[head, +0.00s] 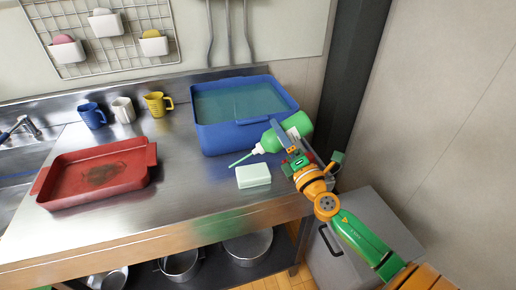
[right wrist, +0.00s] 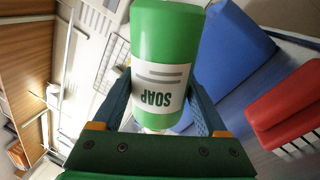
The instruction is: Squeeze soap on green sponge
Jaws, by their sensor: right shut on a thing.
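A pale green sponge (head: 253,176) lies flat on the steel counter, in front of the blue tub. My right gripper (head: 291,143) is shut on the green soap bottle (head: 300,124) and holds it tilted, at the right of the tub and behind the sponge. The bottle's thin green nozzle (head: 241,159) points down and left, its tip near the sponge's back left corner; I cannot tell its height. In the right wrist view, the bottle (right wrist: 165,35) sits between the fingers with its SOAP label upside down. The sponge is not visible there. My left gripper is out of view.
The blue tub (head: 210,138) of water stands behind the bottle. A stained red tray (head: 140,187) is at the left. Blue (head: 92,116), white (head: 122,110) and yellow (head: 155,104) cups stand at the back. Counter between tray and sponge is clear.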

